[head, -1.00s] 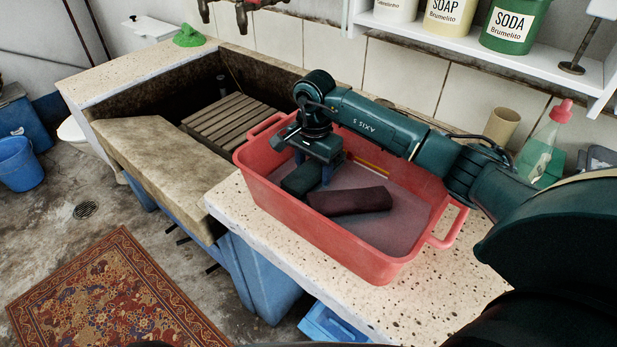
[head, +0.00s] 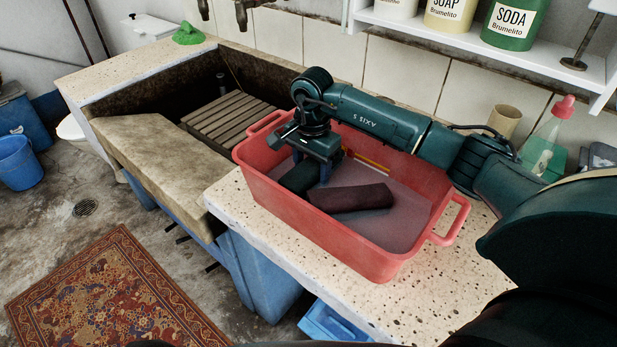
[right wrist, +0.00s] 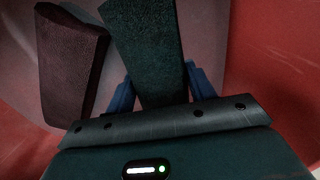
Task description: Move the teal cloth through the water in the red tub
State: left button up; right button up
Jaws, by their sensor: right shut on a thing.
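The red tub (head: 330,238) stands on the speckled counter and holds greyish water (head: 395,228). My right gripper (head: 322,176) reaches down into the tub near its left end. It is shut on the dark teal cloth (head: 299,178), a folded block low in the tub, partly hidden by the gripper. In the right wrist view the teal cloth (right wrist: 150,50) runs between the two blue fingers. A dark maroon cloth (head: 350,198) lies in the tub just right of the gripper; it also shows in the right wrist view (right wrist: 70,60). My left gripper is not in view.
The stone trough (head: 150,145) with a slatted wooden rack (head: 228,120) lies left of the tub. A pink-capped bottle (head: 548,145) and a beige cup (head: 504,122) stand behind its right end. A shelf (head: 480,45) with canisters hangs above. The counter front is bare.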

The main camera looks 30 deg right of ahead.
jog(key=shift+w+d, duration=0.2)
jog(key=shift+d, duration=0.2)
